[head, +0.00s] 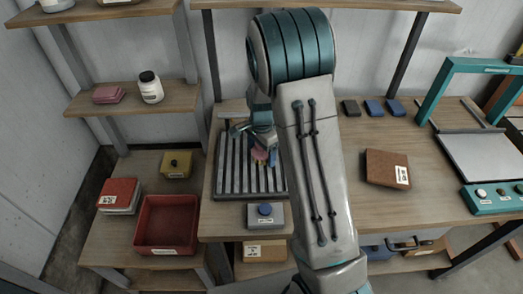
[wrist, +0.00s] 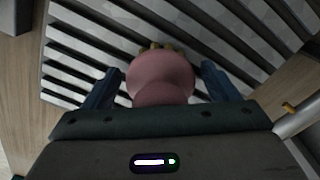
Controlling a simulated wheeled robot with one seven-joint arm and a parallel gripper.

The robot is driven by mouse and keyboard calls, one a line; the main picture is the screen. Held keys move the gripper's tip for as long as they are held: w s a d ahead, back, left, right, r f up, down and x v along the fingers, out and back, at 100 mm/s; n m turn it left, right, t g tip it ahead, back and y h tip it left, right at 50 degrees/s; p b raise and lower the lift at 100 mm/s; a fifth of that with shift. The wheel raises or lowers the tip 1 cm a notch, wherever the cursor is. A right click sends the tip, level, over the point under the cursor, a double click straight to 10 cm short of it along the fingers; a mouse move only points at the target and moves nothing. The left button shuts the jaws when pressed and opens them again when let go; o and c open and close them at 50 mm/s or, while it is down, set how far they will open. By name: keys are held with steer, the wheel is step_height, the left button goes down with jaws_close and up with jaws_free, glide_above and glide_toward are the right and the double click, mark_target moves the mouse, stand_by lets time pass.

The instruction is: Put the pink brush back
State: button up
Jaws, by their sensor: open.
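The pink brush (wrist: 160,78) shows in the wrist view as a rounded pink body with a little yellowish part beyond it, over the slatted grey rack. My gripper (wrist: 158,88) is open, with its two blue fingers on either side of the brush and a gap visible at each side. In the head view a small pink part of the brush (head: 259,154) shows just below my gripper (head: 262,145), over the slatted rack (head: 232,185). My arm hides the right part of the rack.
A grey box with a blue button (head: 265,212) sits in front of the rack. A red bin (head: 166,222) and a yellow box (head: 176,165) stand on the lower left table. A brown block (head: 387,169) lies right of my arm, with clear table around it.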

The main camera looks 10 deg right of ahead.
step_height(320, 180, up, 12)
steer(key=shift+f+b, duration=0.25)
steer(key=shift+b, duration=0.25)
steer(key=shift+s+r, duration=0.25)
steer(key=shift+r, duration=0.35)
steer(key=s+r+n+t, duration=0.1)
steer(key=s+r+n, duration=0.2)
steer(key=s, duration=0.9)
steer(key=s+r+n+t, duration=0.2)
steer(key=s+n, duration=0.8)
steer(key=s, duration=0.1)
steer(key=shift+s+r, duration=0.35)
steer(key=shift+r, duration=0.05)
